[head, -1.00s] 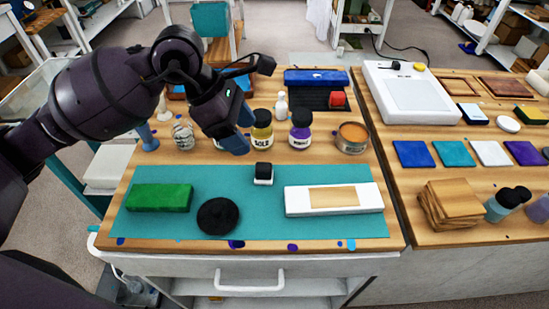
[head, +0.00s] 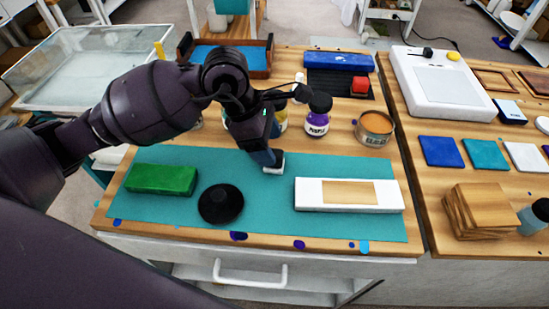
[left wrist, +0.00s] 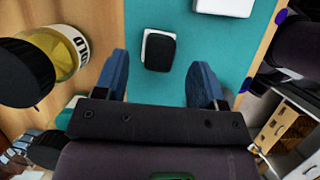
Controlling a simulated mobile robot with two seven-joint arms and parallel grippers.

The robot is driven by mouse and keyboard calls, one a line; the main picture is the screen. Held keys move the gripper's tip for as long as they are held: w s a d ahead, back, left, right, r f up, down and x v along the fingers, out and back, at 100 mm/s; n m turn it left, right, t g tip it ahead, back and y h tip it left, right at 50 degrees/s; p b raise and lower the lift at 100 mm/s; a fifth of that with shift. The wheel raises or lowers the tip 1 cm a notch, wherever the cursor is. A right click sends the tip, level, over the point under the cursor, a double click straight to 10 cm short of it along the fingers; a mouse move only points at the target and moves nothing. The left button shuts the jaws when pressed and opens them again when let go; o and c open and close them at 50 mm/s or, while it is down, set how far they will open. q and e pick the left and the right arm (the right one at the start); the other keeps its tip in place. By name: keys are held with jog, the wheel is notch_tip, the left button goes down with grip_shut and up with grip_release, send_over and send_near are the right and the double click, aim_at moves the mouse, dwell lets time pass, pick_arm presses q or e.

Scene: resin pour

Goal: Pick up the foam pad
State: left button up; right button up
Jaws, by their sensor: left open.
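A small white pad with a black top, which I take for the foam pad (head: 274,168), lies on the teal mat (head: 260,218) near its back edge. It also shows in the left wrist view (left wrist: 160,52), black top up. My left gripper (head: 266,157) is just over it in the head view and hides part of it. In the left wrist view my left gripper (left wrist: 162,75) is open. Its two blue fingers stand apart, with the pad between and a little beyond their tips. I cannot tell whether they touch it. My right gripper is not in view.
A green block (head: 161,180), a black disc (head: 221,204) and a white block with a tan panel (head: 348,195) lie on the mat. A purple-labelled jar (head: 318,120) and an orange tin (head: 374,128) stand behind. A yellow jar (left wrist: 60,52) is near the gripper.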

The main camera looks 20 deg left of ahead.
aim_at(277, 168)
pick_arm(q)
jog(key=x, duration=0.2)
jog(key=shift+d+f, duration=0.15)
jog(key=shift+f, duration=0.2)
jog(key=shift+d+f, duration=0.15)
jog(key=shift+f, duration=0.15)
